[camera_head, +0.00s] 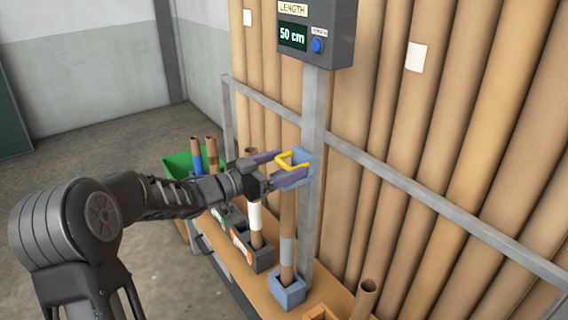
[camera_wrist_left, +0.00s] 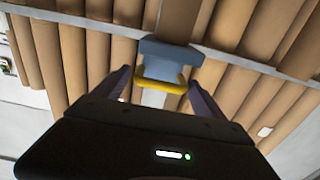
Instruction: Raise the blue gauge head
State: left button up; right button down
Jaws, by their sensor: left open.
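The blue gauge head (camera_head: 304,163) sits on the upright grey post, with a yellow handle (camera_head: 284,160) facing my left gripper. My left gripper (camera_head: 279,166) is open, its purple fingers reaching to either side of the handle. The left wrist view shows the handle (camera_wrist_left: 165,84) between the two fingertips (camera_wrist_left: 160,86), with the blue head (camera_wrist_left: 170,55) just beyond; I cannot tell whether the fingers touch it. A cardboard tube stands below the head in a blue base block (camera_head: 286,291). My right gripper is not in view.
A display box (camera_head: 316,32) reading "LENGTH 50 cm" with a blue button is mounted at the post's top. A grey rail (camera_head: 420,190) runs before tall cardboard tubes. A green bin (camera_head: 180,165) and tube holders (camera_head: 250,252) stand left of the post.

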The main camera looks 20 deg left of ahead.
pick_arm(q)
jog(key=shift+w, duration=0.1)
jog(key=shift+c, duration=0.4)
jog(key=shift+d, duration=0.1)
jog(key=c, duration=1.7)
